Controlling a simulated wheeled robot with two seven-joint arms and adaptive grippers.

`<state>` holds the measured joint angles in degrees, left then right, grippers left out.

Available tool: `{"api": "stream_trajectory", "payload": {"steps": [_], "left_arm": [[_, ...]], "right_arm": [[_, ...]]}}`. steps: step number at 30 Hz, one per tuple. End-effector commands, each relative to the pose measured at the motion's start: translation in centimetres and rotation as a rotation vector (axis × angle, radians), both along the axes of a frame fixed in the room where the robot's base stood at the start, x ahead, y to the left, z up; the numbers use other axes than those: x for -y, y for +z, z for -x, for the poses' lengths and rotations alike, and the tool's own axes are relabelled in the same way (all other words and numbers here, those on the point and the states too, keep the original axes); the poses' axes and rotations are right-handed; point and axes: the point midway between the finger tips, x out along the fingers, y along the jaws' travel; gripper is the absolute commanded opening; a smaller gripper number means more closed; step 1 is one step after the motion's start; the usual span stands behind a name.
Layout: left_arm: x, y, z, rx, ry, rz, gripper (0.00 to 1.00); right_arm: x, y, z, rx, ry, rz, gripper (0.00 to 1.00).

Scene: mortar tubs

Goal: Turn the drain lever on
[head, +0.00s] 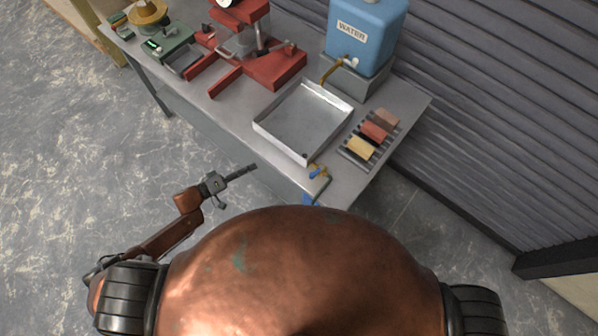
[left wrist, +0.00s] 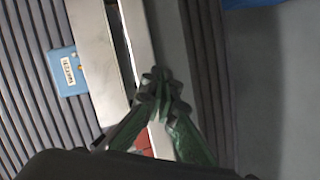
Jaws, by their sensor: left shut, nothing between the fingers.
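A shallow metal tray (head: 262,124) sits on the grey table. Whether the lever is on or off is too small to tell. My left gripper (head: 254,167) is shut and empty, off the table's front edge, to the left of the lever and apart from it. In the left wrist view the fingertips (left wrist: 160,88) meet with nothing between them, and I cannot make out the lever there. My right gripper is out of view.
A blue water tank (head: 363,31) with a brass spout stands behind the tray. A rack of coloured blocks (head: 374,132) is at its right. A red machine (head: 275,70) stands to the left. My copper body hides the foreground. The floor left of the table is clear.

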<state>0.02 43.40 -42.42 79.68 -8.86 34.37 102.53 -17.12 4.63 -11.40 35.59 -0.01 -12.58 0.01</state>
Motion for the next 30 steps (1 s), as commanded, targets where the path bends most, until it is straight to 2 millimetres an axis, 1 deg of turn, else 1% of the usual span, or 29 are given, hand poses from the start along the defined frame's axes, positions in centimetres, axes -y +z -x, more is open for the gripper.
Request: {"api": "stream_trajectory", "payload": {"steps": [1, 3, 6, 9, 13, 20, 23, 26, 30], "left_arm": [[1.6, 2.8, 1.0, -0.037, -0.072, 0.07, 0.0], [3.4, 5.7, 2.8, -0.108, -0.157, 0.165, 0.0], [5.0, 8.5, 4.9, -0.195, -0.247, 0.25, 0.0], [5.8, 9.9, 6.2, -0.248, -0.295, 0.294, 0.0], [6.1, 10.3, 6.6, -0.27, -0.311, 0.31, 0.0], [6.1, 10.3, 6.6, -0.269, -0.309, 0.311, 0.0], [6.4, 10.3, 6.4, -0.268, -0.308, 0.31, 0.0], [7.3, 10.3, 6.1, -0.268, -0.308, 0.312, 0.0], [9.6, 10.4, 5.4, -0.266, -0.309, 0.314, 0.0]], "right_arm": [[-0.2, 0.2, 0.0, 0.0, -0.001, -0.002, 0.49], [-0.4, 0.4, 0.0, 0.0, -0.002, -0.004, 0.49], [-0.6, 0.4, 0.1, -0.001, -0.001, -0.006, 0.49], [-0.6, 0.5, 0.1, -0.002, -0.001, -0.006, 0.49], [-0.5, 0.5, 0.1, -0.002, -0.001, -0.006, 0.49], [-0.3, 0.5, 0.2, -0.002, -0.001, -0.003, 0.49], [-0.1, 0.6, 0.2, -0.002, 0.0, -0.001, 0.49], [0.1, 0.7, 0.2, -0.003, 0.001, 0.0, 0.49], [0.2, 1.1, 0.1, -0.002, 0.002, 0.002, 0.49]]}}
